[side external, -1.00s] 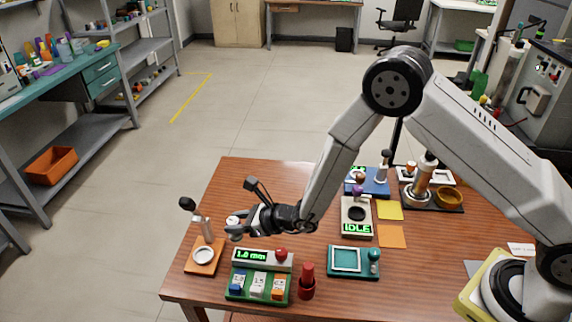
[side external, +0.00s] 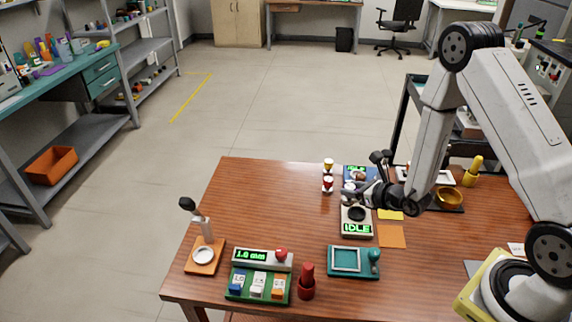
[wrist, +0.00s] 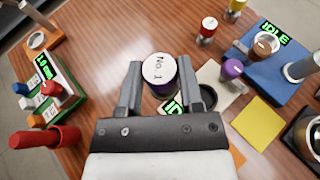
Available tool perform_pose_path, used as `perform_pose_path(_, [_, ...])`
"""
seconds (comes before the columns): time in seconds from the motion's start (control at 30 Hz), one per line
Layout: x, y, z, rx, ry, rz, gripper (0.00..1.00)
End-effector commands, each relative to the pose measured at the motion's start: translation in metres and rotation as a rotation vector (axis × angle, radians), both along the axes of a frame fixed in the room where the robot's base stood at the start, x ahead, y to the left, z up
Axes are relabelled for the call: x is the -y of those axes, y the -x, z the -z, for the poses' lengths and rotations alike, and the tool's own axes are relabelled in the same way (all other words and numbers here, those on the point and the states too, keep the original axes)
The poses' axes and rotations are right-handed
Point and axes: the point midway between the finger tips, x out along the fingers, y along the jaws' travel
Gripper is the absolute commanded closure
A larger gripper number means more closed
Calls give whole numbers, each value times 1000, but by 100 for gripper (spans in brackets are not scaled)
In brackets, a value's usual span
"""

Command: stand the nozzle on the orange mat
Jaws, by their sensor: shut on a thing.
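My gripper (wrist: 157,90) is shut on a purple cylinder with a white top marked "No. 1" (wrist: 158,70). In the side view my gripper (side external: 352,194) is above the tabletop, close to the beige IDLE device (side external: 357,216); the held piece is small and partly hidden there. I cannot tell whether it is the nozzle. The orange mat (side external: 391,237) lies flat and bare, right of the IDLE device and in front of the yellow mat (side external: 390,214).
Red (side external: 327,184) and yellow (side external: 328,165) white-topped containers stand behind left of the gripper. A teal tray device (side external: 353,262) is in front of the mats. A gold bowl (side external: 449,196) and a yellow tapered piece (side external: 474,172) are right. The tabletop's left middle is clear.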

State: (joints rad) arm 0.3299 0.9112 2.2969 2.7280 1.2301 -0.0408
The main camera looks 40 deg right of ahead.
Motion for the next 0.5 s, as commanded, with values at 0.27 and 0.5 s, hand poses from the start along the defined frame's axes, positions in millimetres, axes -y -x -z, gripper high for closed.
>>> perform_pose_path(0.27, [55, 53, -8, 2, -5, 167, 100])
perform_pose_path(0.5, [82, 88, -14, 6, -8, 274, 100])
